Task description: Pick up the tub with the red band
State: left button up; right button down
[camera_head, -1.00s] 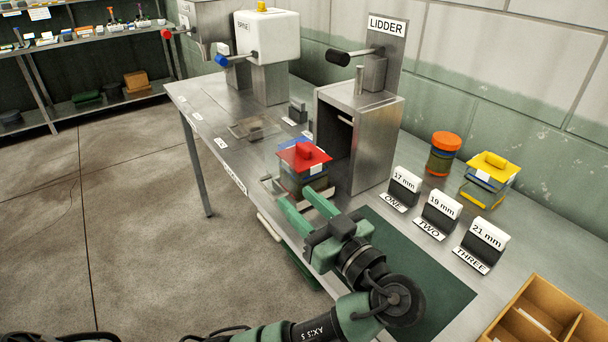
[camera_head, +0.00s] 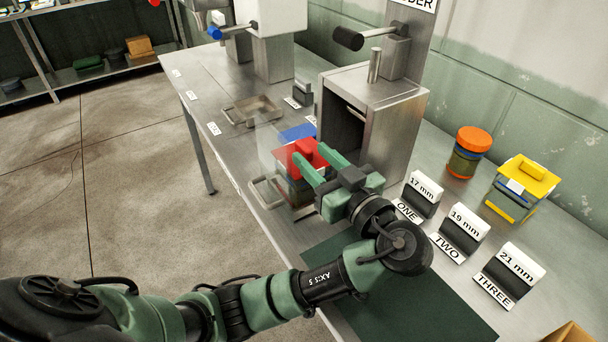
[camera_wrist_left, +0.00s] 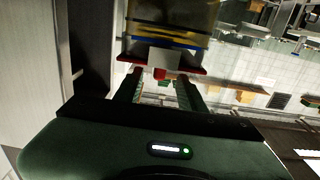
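A clear square tub with a red lid (camera_head: 286,156) and a red knob stands on the steel table, at the front of the lidder. My left gripper (camera_head: 313,157) is open, with its fingers reaching toward the knob. In the left wrist view the red lid (camera_wrist_left: 188,62) is just beyond the fingertips and the knob lies between their lines. That tub has yellow contents and a blue stripe near the lid; I cannot make out a red band on its wall. A round jar with an orange lid (camera_head: 474,139) and a reddish lower band stands behind the size signs.
A yellow-lidded tub (camera_head: 526,178) stands at the right. The lidder (camera_head: 395,105) rises close behind my gripper. Size signs (camera_head: 463,232) line the table in front of the jar. A shallow metal tray (camera_head: 252,110) lies farther left. The green mat (camera_head: 400,290) is bare.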

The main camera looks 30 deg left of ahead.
pick_arm(q)
jog(key=x, duration=0.4)
jog(key=shift+w+a, duration=0.15)
jog(key=shift+a, duration=0.05)
grip_shut()
dwell(1.2)
